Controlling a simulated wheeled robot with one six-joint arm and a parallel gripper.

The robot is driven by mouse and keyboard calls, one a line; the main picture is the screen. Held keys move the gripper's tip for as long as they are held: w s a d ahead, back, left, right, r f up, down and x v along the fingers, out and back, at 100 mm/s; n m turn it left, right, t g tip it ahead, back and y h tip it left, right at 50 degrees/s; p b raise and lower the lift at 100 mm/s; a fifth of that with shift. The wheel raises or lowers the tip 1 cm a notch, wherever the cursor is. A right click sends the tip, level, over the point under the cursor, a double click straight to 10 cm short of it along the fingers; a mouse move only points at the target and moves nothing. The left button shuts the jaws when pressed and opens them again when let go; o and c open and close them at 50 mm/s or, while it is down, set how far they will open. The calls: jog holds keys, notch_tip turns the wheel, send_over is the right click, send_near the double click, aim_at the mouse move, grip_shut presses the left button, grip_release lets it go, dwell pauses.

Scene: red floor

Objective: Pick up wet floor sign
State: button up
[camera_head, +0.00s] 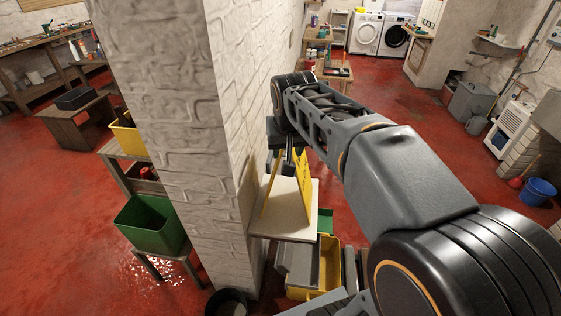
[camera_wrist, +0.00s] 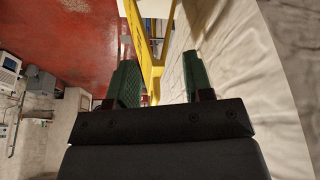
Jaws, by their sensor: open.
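The yellow wet floor sign (camera_head: 303,183) stands opened out on a small white-topped stand (camera_head: 283,224) beside the brick pillar. My gripper (camera_head: 288,166) is at the sign's upper part in the head view, partly hidden by my arm. In the wrist view my gripper (camera_wrist: 160,64) is open, with two dark green finger pads. The yellow sign (camera_wrist: 152,73) shows between and beyond the pads, nearer the left one. I cannot tell whether either pad touches it.
The white brick pillar (camera_head: 180,130) rises close to the left of the stand. A yellow bin (camera_head: 327,270) is below the stand. A green bin (camera_head: 150,222) sits on a bench left of the pillar. Open red floor lies to the right.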

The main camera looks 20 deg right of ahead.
jog(key=w+d+r+m+h+p, duration=0.1)
jog(key=w+d+r+m, duration=0.15)
jog(key=w+r, duration=0.3)
jog(key=w+d+r+m+p, duration=0.1)
jog(key=w+d+r+p, duration=0.2)
jog(key=w, duration=0.4)
jog(key=w+f, duration=0.1)
jog(key=w+d+f, duration=0.1)
jog(key=f, duration=0.1)
jog(key=w+d+f+b, duration=0.1)
jog(key=f, duration=0.1)
jog(key=shift+w, duration=0.15)
jog(key=shift+p+x, duration=0.7)
jog(key=shift+x, duration=2.5)
jog(key=shift+d, duration=0.1)
jog(key=shift+c, duration=0.4)
grip_shut()
jog(key=shift+r, duration=0.15)
